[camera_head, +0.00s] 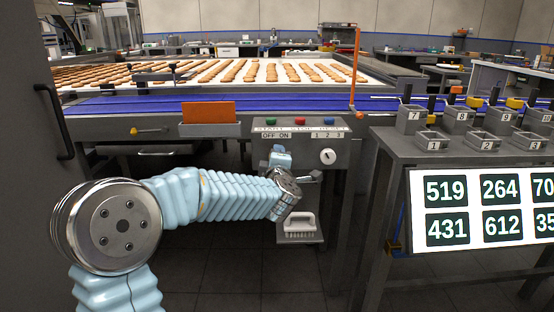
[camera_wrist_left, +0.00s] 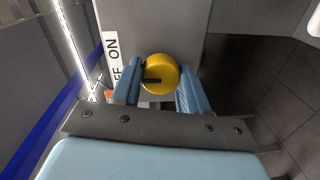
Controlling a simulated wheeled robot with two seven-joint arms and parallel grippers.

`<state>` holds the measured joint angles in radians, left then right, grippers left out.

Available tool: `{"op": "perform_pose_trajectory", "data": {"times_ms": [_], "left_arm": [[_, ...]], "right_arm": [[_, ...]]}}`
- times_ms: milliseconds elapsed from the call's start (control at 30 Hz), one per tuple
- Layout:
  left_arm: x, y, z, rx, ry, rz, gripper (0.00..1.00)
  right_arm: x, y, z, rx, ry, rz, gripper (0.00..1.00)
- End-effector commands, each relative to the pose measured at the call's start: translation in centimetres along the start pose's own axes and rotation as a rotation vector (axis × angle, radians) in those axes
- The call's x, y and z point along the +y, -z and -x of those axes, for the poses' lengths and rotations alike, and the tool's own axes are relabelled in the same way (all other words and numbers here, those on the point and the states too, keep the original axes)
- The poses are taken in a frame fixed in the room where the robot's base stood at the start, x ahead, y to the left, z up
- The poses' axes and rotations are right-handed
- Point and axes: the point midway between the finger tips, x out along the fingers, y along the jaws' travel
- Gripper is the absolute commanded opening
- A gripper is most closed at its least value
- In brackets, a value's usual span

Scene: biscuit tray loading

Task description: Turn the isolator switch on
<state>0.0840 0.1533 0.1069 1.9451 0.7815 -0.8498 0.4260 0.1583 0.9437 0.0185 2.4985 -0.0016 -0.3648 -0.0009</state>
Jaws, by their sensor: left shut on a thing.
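The isolator switch is a round yellow knob (camera_wrist_left: 163,68) with a black pointer mark, in the left wrist view. The white OFF/ON label (camera_wrist_left: 113,60) lies beside it; in the head view the label (camera_head: 275,135) is on the grey control panel (camera_head: 300,152). The black mark points toward the label's side, nearer the OFF end. My left gripper (camera_head: 281,158) reaches the panel below the label and is shut on the knob, one blue finger on each side. In the head view the gripper and wrist hide the knob. My right gripper is not in view.
Green, red and blue buttons (camera_head: 300,121) top the panel, with a key-type selector (camera_head: 327,156) to the right.

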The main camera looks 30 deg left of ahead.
Motion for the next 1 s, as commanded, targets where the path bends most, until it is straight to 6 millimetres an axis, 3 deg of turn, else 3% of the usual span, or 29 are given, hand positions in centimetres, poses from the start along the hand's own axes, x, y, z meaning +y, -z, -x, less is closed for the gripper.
{"op": "perform_pose_trajectory", "data": {"times_ms": [200, 233, 400, 767, 1000], "left_arm": [[-0.2, -0.2, 0.0, -0.005, 0.005, -0.003, 0.14], [-0.2, -0.2, 0.0, -0.005, 0.005, -0.003, 0.45], [-0.2, -0.1, 0.0, -0.003, 0.003, -0.001, 0.69], [0.0, -0.1, 0.7, -0.002, 0.0, 0.001, 0.69], [-0.1, -0.1, 5.6, -0.004, -0.002, 0.0, 0.69]], "right_arm": [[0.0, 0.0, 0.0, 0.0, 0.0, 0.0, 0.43], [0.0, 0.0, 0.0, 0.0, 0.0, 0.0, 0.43], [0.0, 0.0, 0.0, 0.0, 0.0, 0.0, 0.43], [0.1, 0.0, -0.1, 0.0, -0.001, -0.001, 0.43], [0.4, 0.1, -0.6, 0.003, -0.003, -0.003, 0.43]]}}
